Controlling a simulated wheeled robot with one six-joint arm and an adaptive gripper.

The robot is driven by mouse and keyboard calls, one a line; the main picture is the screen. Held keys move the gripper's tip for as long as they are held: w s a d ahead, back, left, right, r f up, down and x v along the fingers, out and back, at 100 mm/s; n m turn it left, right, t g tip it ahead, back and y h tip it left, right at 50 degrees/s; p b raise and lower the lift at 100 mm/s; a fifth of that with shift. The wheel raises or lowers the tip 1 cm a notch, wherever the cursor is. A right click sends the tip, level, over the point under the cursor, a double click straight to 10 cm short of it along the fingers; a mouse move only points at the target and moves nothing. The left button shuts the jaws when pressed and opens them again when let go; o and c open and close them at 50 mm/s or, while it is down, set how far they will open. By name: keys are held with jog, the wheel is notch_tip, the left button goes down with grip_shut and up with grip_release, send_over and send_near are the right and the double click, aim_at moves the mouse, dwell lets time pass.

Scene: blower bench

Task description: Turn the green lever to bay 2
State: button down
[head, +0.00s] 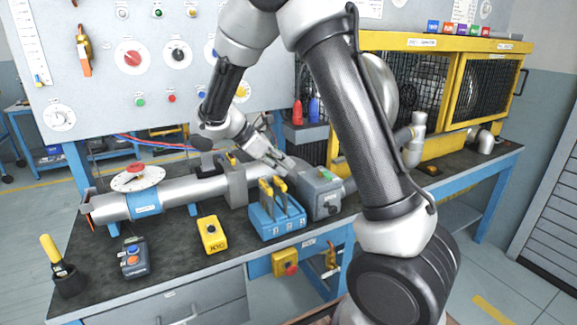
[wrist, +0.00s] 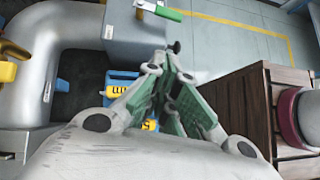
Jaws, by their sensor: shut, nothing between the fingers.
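The green lever (wrist: 163,11) shows at the top of the wrist view, a green grip on a pale metal arm by a grey box (wrist: 140,38). In the head view a small green part (head: 327,175) shows on top of the grey box (head: 318,196). My gripper (head: 288,165) is shut and empty, above and just left of that box. In the wrist view the closed fingers (wrist: 172,60) are apart from the green grip. A blue block (head: 277,226) with yellow-topped upright pieces stands left of the box; its labels are too small to read.
A silver pipe (head: 180,191) with a red-knobbed dial (head: 137,176) runs along the bench at left. A yellow box (head: 212,235), a grey button box (head: 134,258) and a yellow-handled tool in a cup (head: 68,277) stand near the front. A yellow caged cabinet (head: 440,42) stands behind at right.

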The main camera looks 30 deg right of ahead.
aim_at(319, 187)
jog(key=x, duration=0.3)
jog(key=d+r+x, duration=0.1)
jog(key=x, duration=0.5)
jog(key=shift+s+d+r, duration=0.1)
jog(key=shift+s+d, duration=0.1)
jog(key=shift+d, duration=0.8)
jog(key=shift+s+d, duration=0.1)
jog(key=shift+s+d, duration=0.45)
jog(key=shift+d, duration=0.35)
jog(key=shift+s, duration=0.1)
